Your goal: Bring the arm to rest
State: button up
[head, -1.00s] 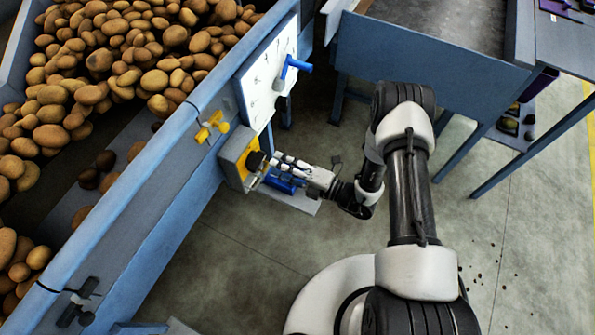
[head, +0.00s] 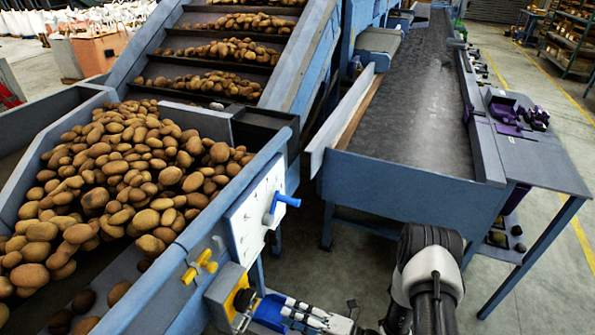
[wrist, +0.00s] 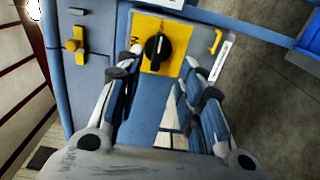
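My gripper (wrist: 163,82) is open in the wrist view, its two fingers spread apart. Between and beyond the fingertips is a black rotary knob (wrist: 156,52) on a yellow plate (wrist: 177,35). The knob looks clear of both fingers, though the exact gap is hard to judge. In the head view my gripper (head: 276,309) is low in the picture, just right of the knob (head: 243,299) and its grey box. My arm comes in from the lower right; much of it is below the picture's edge.
A yellow handle (head: 200,266) and a white panel with a blue handle (head: 284,202) are on the hopper side near my gripper. The hopper's blue rim (head: 190,232) borders piled potatoes (head: 125,180). A conveyor belt (head: 410,105) stands behind my arm. Floor shows between the machines.

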jog(key=s+r+n+g+h, duration=0.2)
jog(key=s+r+n+g, duration=0.25)
jog(key=r+n, duration=0.65)
jog(key=s+r+n+g+h, duration=0.25)
jog(key=r+n+g, duration=0.35)
jog(key=r+n, duration=0.45)
jog(key=s+d+r+n+t+h, duration=0.8)
jog(key=d+n, duration=0.7)
jog(key=n, duration=0.4)
notch_tip(320, 180, up, 5)
jog(key=s+h, duration=0.2)
jog(key=h, duration=0.2)
jog(key=shift+s+d, duration=0.15)
jog(key=shift+d, duration=0.05)
jog(key=shift+f, duration=0.1)
jog(key=shift+c, duration=0.6)
